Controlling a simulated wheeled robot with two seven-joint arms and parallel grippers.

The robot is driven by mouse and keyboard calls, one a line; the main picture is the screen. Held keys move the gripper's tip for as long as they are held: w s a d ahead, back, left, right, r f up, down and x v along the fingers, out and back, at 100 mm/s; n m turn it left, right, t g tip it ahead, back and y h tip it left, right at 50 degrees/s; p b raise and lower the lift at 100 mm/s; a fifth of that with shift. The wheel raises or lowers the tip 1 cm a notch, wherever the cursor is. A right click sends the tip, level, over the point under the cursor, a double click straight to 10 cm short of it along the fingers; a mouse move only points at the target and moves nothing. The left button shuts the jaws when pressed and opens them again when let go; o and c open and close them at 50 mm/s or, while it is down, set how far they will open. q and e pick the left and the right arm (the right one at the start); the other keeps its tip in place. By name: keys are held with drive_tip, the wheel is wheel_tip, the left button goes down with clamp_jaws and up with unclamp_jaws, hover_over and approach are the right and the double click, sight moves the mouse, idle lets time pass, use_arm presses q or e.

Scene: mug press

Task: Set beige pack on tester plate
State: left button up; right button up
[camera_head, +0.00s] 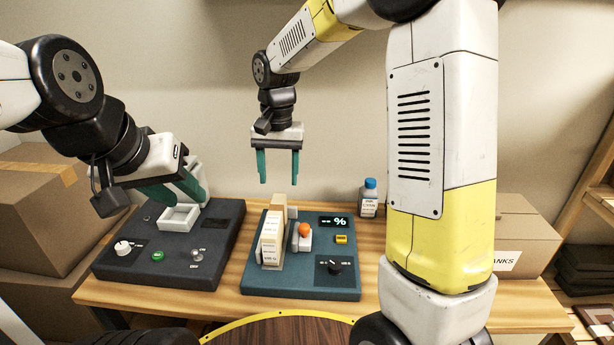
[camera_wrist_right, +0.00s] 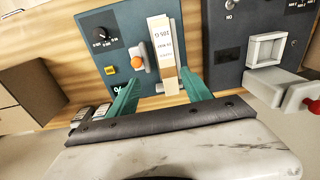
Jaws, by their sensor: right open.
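The beige pack (camera_head: 271,240) is a tall pale block with a printed label. It stands on the left part of the teal tester (camera_head: 312,284); it also shows in the right wrist view (camera_wrist_right: 160,42). The surface directly under it is hidden, so I cannot tell how it sits on the plate. My right gripper (camera_head: 278,180) is open and empty, above and behind the tester. In the right wrist view the pack lies beyond its fingertips, apart from them. My left gripper (camera_head: 180,198) is over the dark press at left; its finger gap is unclear.
The dark press (camera_head: 125,270) has a white square tray (camera_head: 179,218), a knob and a green button. The tester carries an orange button (camera_head: 305,230), a display reading "-- %" and a black knob. A blue-capped bottle (camera_head: 369,199) stands behind right. Cardboard boxes flank the bench.

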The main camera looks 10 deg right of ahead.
drive_tip(key=s+d+r+n+t+y, duration=0.1)
drive_tip(key=s+d+r, duration=0.3)
drive_tip(key=s, duration=0.6)
drive_tip(key=s+d+r+n+t, duration=0.1)
drive_tip(key=s+d+r+t, duration=0.3)
drive_tip(key=s+d, duration=0.4)
drive_tip(key=shift+s+d+r+n+t+y, duration=0.2)
drive_tip(key=shift+s+r+n+t+y, duration=0.15)
drive_tip(key=shift+s+r, duration=0.5)
drive_tip(key=shift+s+f, duration=0.1)
